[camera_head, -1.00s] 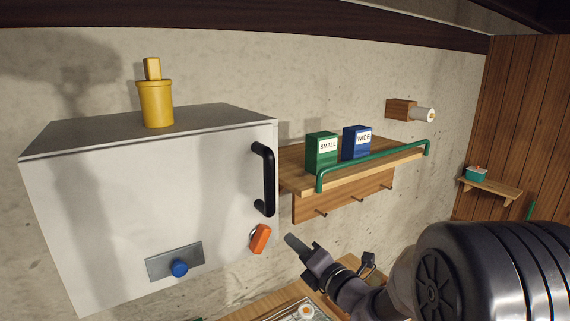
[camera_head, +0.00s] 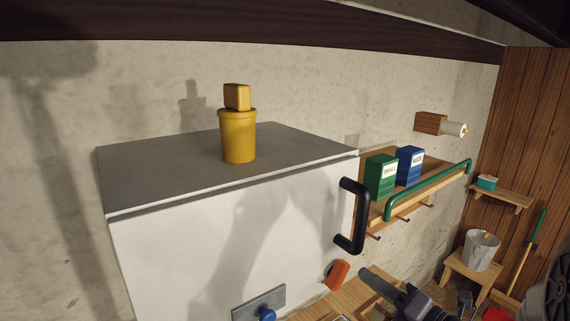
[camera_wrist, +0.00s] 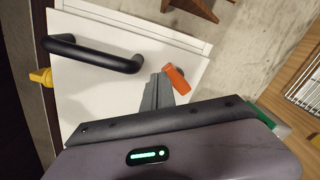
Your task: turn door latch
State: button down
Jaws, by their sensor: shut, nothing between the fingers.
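The white cabinet (camera_head: 190,260) has a door with a black bar handle (camera_head: 352,215). An orange latch (camera_head: 337,274) sits near the door's lower right corner, below the handle. It is tilted slightly off upright in the head view. My gripper (camera_head: 366,275) is just right of the latch in that view, its fingers together and empty. In the wrist view, my gripper (camera_wrist: 157,88) points over the white door, close beside the orange latch (camera_wrist: 177,79); I cannot tell whether they touch. The black handle (camera_wrist: 92,54) also shows there.
A blue knob (camera_head: 266,313) on a grey plate is low on the door. A yellow canister (camera_head: 238,135) stands on the cabinet. A wooden shelf with a green rail (camera_head: 425,192), a green box (camera_head: 381,176) and a blue box (camera_head: 410,165) is to the right.

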aim_at(331, 264)
jog(key=w, duration=0.2)
jog(key=w+a+p, duration=0.1)
jog(key=w, duration=0.1)
jog(key=shift+w+a+r, duration=0.15)
jog(key=shift+w+a, duration=0.05)
jog(key=shift+w+d, duration=0.1)
